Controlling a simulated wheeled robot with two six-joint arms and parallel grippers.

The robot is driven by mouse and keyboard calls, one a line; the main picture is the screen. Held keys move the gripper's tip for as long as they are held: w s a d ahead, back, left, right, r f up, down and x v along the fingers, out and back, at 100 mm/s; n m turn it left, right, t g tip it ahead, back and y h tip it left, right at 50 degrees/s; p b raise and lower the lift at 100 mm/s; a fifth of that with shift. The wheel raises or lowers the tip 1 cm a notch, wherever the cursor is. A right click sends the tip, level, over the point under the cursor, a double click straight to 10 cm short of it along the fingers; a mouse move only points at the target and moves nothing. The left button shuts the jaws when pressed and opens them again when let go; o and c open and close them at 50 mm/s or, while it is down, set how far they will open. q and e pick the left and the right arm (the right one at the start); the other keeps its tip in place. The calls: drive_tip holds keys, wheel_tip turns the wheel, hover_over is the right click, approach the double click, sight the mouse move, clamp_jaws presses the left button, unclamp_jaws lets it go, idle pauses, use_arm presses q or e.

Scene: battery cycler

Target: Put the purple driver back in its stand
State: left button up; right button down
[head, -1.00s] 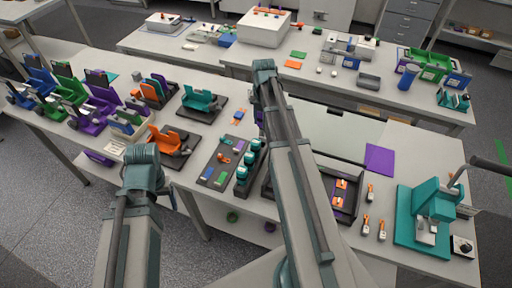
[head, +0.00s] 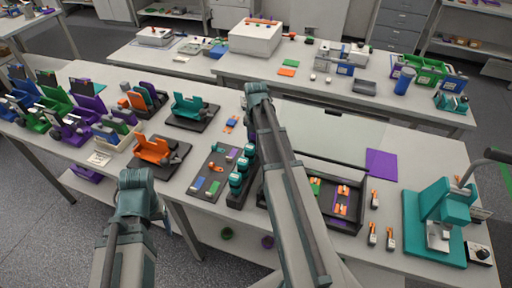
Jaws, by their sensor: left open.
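I cannot make out the purple driver or its stand for certain. A small purple piece (head: 232,154) lies at the far end of a dark mat (head: 206,172), and a bit of purple also shows beside my right arm's bend. A black rack (head: 233,196) with teal cylinders stands right of the mat, partly behind my right arm. Of my left gripper (head: 164,212) only a small part shows beside the left arm's bend, at the table's front edge; it is open, with nothing seen in it. My right gripper is hidden behind its own arm.
An orange cradle (head: 153,150), a teal cradle (head: 190,107) and several coloured fixtures fill the left of the table. A dark tray (head: 347,213) and a teal press (head: 436,220) stand at right.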

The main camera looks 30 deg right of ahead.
use_arm(q)
drive_tip(key=shift+f, duration=0.4)
use_arm(e)
drive_tip(key=shift+f, duration=0.35)
drive_tip(key=shift+f, duration=0.15)
use_arm(q)
drive_tip(key=shift+f, duration=0.15)
use_arm(e)
drive_tip(key=shift+c, duration=2.1)
unclamp_jaws()
use_arm(q)
wheel_tip(320, 180, up, 12)
drive_tip(key=p, duration=1.2)
drive_tip(key=shift+r, duration=0.25)
use_arm(e)
wheel_tip(320, 180, up, 12)
drive_tip(key=shift+r, duration=0.2)
use_arm(q)
drive_tip(key=shift+f, duration=0.1)
